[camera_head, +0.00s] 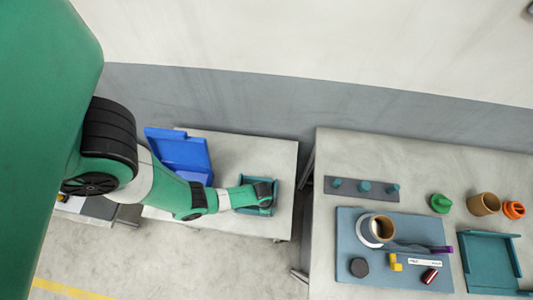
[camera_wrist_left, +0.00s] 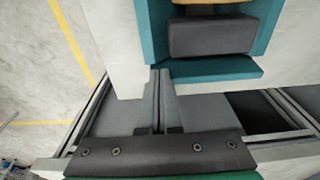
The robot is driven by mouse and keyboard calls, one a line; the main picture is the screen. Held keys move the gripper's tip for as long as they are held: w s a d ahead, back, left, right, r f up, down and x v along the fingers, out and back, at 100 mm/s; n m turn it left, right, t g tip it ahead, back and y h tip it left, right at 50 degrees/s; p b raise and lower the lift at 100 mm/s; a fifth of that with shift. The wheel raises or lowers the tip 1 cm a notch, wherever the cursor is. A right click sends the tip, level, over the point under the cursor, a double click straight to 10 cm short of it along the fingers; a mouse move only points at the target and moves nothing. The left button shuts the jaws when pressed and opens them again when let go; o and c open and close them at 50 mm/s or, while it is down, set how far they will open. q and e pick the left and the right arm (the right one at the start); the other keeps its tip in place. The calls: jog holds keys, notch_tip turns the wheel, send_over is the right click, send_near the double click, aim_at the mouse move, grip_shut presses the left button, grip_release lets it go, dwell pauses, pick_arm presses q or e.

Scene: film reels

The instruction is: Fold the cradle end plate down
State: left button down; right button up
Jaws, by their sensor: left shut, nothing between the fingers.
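The teal cradle (camera_head: 262,210) stands on the left table, partly hidden by my left arm. It also shows at the top of the left wrist view (camera_wrist_left: 156,30), with a dark grey block (camera_wrist_left: 212,36) between its teal side walls. A teal plate (camera_wrist_left: 215,71) runs along its near end; I cannot tell whether it stands upright or is tilted. My left gripper (camera_wrist_left: 160,73) is shut and empty, its fingertips by the left end of that plate; I cannot tell whether they touch it. My right gripper is in neither view.
A blue open-lidded box (camera_head: 180,150) stands left of the cradle, close behind my arm. The right table (camera_head: 330,150) holds a blue-grey mat (camera_head: 350,275) with several small parts, a peg strip (camera_head: 352,196), cups and a teal tray (camera_head: 490,262). A floor gap separates the tables.

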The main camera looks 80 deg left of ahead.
pick_arm(q)
jog(key=shift+w+d, duration=0.25)
jog(key=shift+w, duration=0.85)
jog(key=shift+s+a+p, duration=0.25)
jog(key=shift+s+p, duration=0.05)
jog(key=shift+s, duration=0.9)
notch_tip(320, 180, up, 6)
jog(key=p, duration=0.6)
